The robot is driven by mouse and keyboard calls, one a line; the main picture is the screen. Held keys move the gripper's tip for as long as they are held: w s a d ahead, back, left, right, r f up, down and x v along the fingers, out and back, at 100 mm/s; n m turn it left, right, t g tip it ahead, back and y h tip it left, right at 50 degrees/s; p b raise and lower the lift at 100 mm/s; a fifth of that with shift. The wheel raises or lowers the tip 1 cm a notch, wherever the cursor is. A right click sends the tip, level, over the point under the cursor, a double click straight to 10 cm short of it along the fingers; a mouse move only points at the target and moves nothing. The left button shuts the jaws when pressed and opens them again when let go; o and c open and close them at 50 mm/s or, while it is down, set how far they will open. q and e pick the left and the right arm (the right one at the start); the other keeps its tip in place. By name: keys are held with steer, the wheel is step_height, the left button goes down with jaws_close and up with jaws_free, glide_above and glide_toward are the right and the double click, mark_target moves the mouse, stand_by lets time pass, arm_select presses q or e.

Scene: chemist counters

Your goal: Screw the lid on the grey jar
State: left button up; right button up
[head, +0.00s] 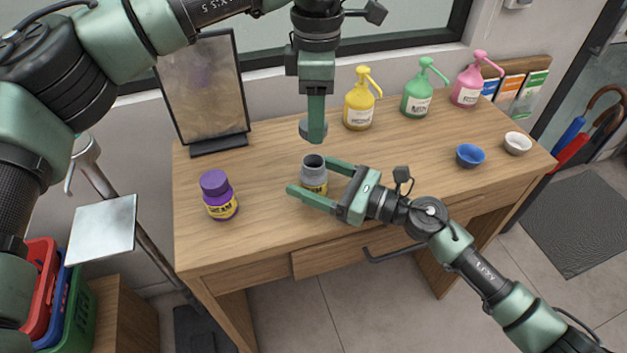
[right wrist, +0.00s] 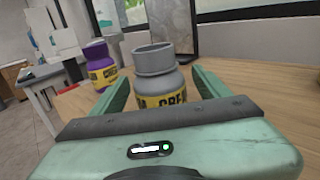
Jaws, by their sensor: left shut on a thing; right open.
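The grey jar (head: 314,177) stands upright and open on the wooden desk, with a yellow label. My right gripper (head: 312,180) is open around it, one finger on each side, with visible room in the right wrist view, where the grey jar (right wrist: 161,80) stands between the fingers. My left gripper (head: 316,138) points down above and behind the jar. It is shut on a grey lid (head: 306,128), which is partly hidden by the fingers. The lid is apart from the jar.
A purple jar (head: 217,195) with its lid on stands to the left. Yellow (head: 358,108), green (head: 416,100) and pink (head: 467,88) pump bottles line the back. A blue bowl (head: 470,156) and a white bowl (head: 517,143) stand at the right. A framed panel (head: 203,90) stands back left.

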jaws_close()
arm_select(q)
steer(key=shift+f, duration=2.5)
steer(key=shift+f, duration=0.9)
steer(key=shift+f, duration=0.55)
